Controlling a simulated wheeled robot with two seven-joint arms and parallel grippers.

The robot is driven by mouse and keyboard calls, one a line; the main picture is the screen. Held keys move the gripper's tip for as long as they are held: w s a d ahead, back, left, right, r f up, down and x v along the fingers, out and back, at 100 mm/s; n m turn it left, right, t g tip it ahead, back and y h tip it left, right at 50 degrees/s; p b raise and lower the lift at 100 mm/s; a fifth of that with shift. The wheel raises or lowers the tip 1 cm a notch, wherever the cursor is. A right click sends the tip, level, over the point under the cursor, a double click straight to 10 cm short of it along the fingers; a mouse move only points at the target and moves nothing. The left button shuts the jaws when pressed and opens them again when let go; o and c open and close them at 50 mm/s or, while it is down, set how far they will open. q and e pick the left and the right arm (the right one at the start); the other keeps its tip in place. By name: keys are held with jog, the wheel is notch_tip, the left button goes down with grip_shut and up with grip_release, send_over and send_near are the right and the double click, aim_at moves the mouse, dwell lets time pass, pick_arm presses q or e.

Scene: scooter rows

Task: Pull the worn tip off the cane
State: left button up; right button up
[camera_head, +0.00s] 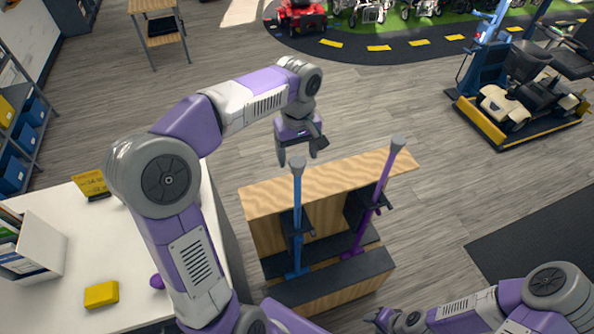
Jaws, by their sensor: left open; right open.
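A blue cane (297,215) and a purple cane (376,200) stand upside down in a wooden stand (330,180), each held by a dark clamp. The blue cane has a grey tip (297,165) on top, and the purple cane has a grey tip (398,142). I cannot tell which tip is worn. My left gripper (301,157) is open and empty, fingers pointing down, close to the blue cane's tip in the picture; the gap in depth is unclear. My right gripper (375,320) is low at the bottom edge, in front of the stand, and only partly visible.
A scooter on a lift (515,100) stands at the right back.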

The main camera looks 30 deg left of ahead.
aim_at(298, 161)
pick_arm(q)
notch_tip(298, 161, down, 3)
jog(key=shift+w+f+b, duration=0.1)
jog(key=shift+b, duration=0.65)
jog(key=shift+f+b, duration=0.4)
jog(key=shift+f, duration=0.15)
pick_arm(e)
notch_tip(298, 161, down, 3)
jog(key=shift+f, duration=0.1)
jog(key=shift+r, duration=0.25)
pick_arm(q)
jog(key=shift+c, duration=0.3)
grip_shut()
jog(key=shift+r+p, duration=2.8)
jog(key=shift+r, duration=0.3)
pick_arm(e)
notch_tip(298, 161, up, 5)
jog(key=shift+r, duration=0.1)
